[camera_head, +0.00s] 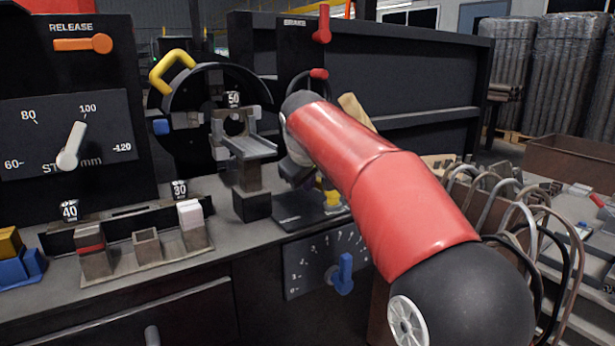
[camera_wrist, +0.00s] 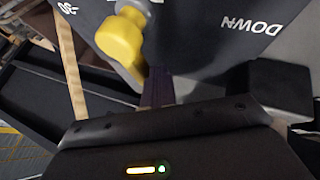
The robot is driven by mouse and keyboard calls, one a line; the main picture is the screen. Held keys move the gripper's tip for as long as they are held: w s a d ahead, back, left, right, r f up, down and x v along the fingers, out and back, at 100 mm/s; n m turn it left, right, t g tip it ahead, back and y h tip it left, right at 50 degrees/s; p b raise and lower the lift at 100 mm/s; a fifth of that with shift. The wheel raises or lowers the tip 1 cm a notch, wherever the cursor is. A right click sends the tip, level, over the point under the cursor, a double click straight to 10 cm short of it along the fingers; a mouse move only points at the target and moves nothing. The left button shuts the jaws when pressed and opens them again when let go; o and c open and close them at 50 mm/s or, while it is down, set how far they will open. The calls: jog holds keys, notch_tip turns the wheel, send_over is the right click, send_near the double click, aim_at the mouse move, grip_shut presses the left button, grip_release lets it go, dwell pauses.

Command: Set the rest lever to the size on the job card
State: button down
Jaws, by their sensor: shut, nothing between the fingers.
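A yellow lever (camera_wrist: 122,42) stands on a dark plate (camera_wrist: 205,30) in the wrist view, with upside-down white print reading DOWN and a number that looks like 30. In the head view a yellow lever (camera_head: 332,197) shows low behind my arm, on a dark plate (camera_head: 300,215). My gripper's dark fingers (camera_wrist: 158,90) are shut and empty, close beside the yellow lever's knob; I cannot tell whether they touch it. In the head view my gripper (camera_head: 302,178) is mostly hidden by my red arm. I cannot make out a job card.
A white pointer (camera_head: 72,146) sits on a mm dial at left, near 100. An orange release handle (camera_head: 84,44), a red brake handle (camera_head: 323,25) and a blue knob (camera_head: 342,272) stand around. A ring with a yellow handle (camera_head: 172,70) is behind; hanging cables (camera_head: 515,215) are at right.

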jog(key=shift+w+d+p, duration=0.25)
jog(key=shift+w+p, duration=0.35)
jog(key=shift+p, duration=0.4)
jog(key=shift+w, duration=0.1)
jog(key=p+v, duration=0.1)
jog(key=v, duration=0.7)
jog(key=shift+p, duration=0.3)
